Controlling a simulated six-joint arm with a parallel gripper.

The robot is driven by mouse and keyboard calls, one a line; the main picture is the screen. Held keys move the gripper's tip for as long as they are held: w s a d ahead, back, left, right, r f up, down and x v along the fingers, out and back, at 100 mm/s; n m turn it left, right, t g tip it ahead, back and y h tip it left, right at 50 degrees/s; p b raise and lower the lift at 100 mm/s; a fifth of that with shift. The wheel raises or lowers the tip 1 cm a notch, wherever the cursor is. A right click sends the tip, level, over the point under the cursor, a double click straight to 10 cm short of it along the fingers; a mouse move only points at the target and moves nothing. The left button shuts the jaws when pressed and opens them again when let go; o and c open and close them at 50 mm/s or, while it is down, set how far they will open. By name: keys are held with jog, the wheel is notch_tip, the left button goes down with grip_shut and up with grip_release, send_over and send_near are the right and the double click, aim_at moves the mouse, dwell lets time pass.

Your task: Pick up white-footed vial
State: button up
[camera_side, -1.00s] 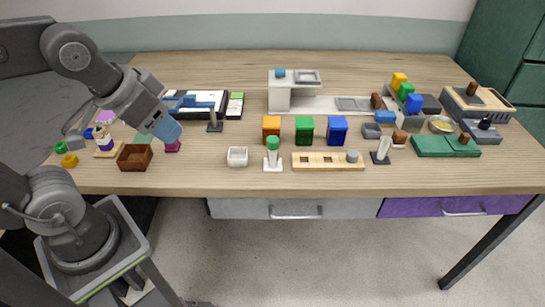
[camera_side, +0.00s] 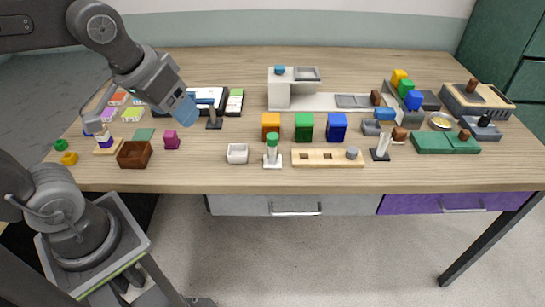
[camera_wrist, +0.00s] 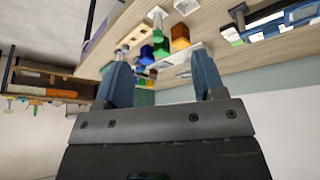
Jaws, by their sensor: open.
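The white-footed vial (camera_side: 272,149) stands upright near the front edge of the table in the side view, with a green top and a square white base. It seems to show in the wrist view (camera_wrist: 158,20), small and far off near the top edge. My gripper (camera_side: 187,110) is up above the table to the left of the vial, well apart from it, with blue fingers. In the wrist view my gripper (camera_wrist: 160,72) is open, its two fingers wide apart and nothing held between them.
A small white dish (camera_side: 237,154) stands just left of the vial, and a wooden rack (camera_side: 327,159) just right. Orange (camera_side: 271,127), green (camera_side: 304,127) and blue (camera_side: 337,127) bins stand behind. A brown box (camera_side: 135,154) and a magenta block (camera_side: 171,140) are at the left.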

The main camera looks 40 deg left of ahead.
jog(key=w+f+n+g, duration=0.1)
jog(key=w+n+g, duration=0.35)
jog(key=w, duration=0.75)
jog(key=n, duration=0.7)
send_over(273, 144)
jog(key=a, duration=0.1)
notch_tip(273, 144, down, 8)
jog(key=shift+g, duration=0.25)
jog(key=f, duration=0.8)
jog(key=shift+w+f, duration=0.2)
jog(key=f, duration=0.5)
jog(key=shift+w+d, duration=0.15)
jog(key=shift+w, duration=0.05)
jog(key=c, duration=1)
